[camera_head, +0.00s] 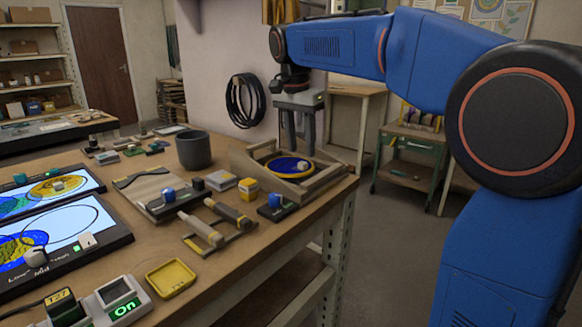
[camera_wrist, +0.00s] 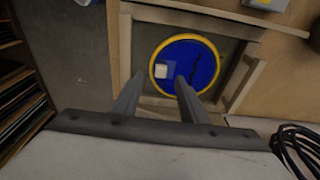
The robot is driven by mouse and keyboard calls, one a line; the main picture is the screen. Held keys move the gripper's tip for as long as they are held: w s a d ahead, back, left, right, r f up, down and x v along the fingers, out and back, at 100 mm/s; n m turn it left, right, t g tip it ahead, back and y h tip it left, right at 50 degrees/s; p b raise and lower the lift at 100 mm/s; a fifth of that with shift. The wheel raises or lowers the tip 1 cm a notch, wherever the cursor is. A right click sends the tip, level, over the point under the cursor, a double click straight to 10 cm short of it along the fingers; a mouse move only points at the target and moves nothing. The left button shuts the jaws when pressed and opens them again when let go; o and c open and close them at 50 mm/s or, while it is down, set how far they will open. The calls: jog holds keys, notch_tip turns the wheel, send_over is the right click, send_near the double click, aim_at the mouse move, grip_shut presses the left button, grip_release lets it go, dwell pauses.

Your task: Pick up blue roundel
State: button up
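The blue roundel (camera_wrist: 197,62) is a round blue disc with a yellow rim and a small pale block on its face. It lies in a wooden tray (camera_wrist: 125,50) at the bench's right end. In the head view the roundel (camera_head: 275,170) shows partly behind the tray's wall. My gripper (camera_head: 303,152) points down above the tray, its two fingers apart.
A dark grey cup (camera_head: 194,150) stands left of the tray. Lit panels (camera_head: 60,235) lie at the left. The bench edge is close right of the tray.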

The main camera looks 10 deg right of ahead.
aim_at(303, 163)
jog(key=shift+w+d+f, duration=0.15)
jog(key=shift+f, duration=0.95)
jog(key=shift+w+d+f, duration=0.1)
jog(key=shift+w+f, duration=0.05)
jog(key=shift+f, duration=0.95)
grip_shut()
